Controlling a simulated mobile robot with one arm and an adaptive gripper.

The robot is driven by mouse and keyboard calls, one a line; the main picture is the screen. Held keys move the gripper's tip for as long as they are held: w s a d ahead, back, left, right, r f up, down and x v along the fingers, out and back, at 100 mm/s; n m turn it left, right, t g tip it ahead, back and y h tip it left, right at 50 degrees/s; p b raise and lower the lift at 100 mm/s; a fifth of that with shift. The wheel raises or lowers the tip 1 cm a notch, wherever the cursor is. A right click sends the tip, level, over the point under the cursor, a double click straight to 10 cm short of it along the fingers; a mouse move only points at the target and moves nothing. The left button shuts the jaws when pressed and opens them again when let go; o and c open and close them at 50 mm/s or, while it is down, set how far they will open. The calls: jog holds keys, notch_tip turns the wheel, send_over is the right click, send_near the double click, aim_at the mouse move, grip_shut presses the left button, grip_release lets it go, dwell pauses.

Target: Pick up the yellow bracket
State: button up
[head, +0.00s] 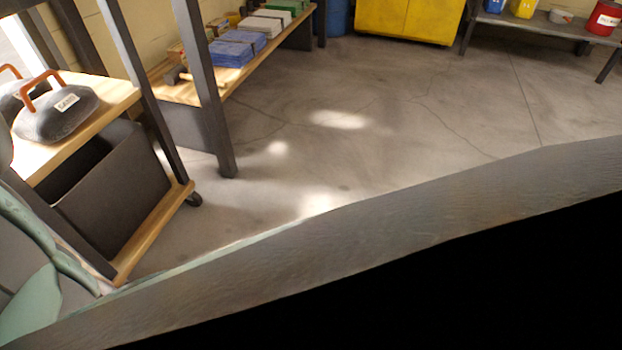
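I cannot make out a yellow bracket in the head view. A small yellowish item (234,18) sits at the back of the low wooden shelf, too small to identify. My gripper is not in this view.
A cart (150,232) at left holds dark weights with orange handles (62,108) and a black bin (115,185). Blue stacked packs (237,48) and a mallet (180,78) lie on the wooden shelf (205,90). A yellow cabinet (408,18) stands behind. Concrete floor (380,130) is clear; a grey band (400,215) crosses the front.

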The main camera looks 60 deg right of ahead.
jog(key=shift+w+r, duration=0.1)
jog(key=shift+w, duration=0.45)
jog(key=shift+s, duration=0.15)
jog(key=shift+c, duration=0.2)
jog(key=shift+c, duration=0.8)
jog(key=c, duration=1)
